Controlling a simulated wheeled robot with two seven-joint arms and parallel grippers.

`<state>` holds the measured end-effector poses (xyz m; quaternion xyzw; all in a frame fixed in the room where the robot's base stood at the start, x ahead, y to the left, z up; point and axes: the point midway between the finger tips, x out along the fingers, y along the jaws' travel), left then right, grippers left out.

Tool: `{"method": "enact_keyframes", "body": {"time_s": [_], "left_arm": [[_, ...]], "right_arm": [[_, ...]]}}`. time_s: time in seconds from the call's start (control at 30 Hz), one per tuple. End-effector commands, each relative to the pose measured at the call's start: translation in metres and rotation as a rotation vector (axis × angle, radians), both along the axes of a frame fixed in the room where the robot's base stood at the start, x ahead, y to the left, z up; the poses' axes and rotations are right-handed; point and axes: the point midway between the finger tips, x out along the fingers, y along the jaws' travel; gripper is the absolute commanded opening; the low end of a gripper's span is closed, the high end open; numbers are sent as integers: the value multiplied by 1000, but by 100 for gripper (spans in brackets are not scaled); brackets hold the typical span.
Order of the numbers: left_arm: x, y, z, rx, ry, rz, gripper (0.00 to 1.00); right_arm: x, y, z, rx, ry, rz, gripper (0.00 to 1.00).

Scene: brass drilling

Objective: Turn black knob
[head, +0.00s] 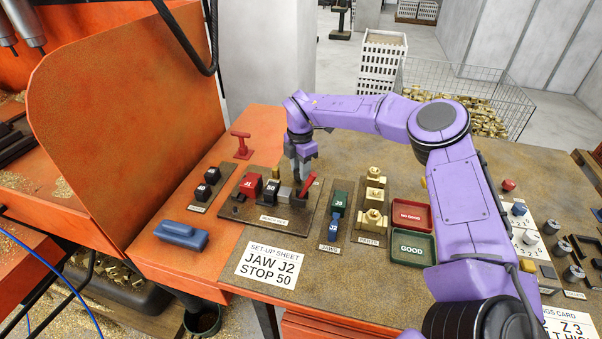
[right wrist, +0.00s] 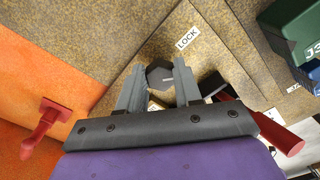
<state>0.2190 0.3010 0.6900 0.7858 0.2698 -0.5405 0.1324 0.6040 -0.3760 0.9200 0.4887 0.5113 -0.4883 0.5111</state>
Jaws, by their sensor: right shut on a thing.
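The black knob (right wrist: 160,77) sits between the fingertips of my right gripper (right wrist: 158,86) in the right wrist view. It has a faceted dark head with a light line on it, beside a LOCK label (right wrist: 187,38) on a brown plate. In the head view my right gripper (head: 301,172) points down at the far right part of the fixture plate (head: 258,229), and it hides the knob there. It is shut on the knob. My left gripper is not in view.
A red lever (head: 308,185) stands close beside the gripper. The fixture carries a red J1 block (head: 250,184) and a black 50 block (head: 271,189). Green and blue jaws (head: 337,212) and brass parts (head: 374,197) lie to the right.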

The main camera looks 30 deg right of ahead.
Motion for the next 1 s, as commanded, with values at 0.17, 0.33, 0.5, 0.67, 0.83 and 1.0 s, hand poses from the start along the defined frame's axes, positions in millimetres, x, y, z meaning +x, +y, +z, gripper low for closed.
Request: {"method": "enact_keyframes", "body": {"time_s": [0.17, 0.33, 0.5, 0.67, 0.83, 1.0], "left_arm": [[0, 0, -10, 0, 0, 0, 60], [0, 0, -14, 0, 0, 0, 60], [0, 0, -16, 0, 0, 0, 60], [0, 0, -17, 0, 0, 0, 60], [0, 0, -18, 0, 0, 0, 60], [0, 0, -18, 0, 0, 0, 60]], "right_arm": [[2, 1, -1, 1, -3, 166, 4], [2, 1, 0, 0, -2, 321, 4], [3, 1, 0, 0, -2, 455, 4], [3, 1, 1, 0, -1, 553, 4], [3, 2, 1, 1, -1, 625, 4], [4, 2, 1, 1, -1, 663, 4]]}}
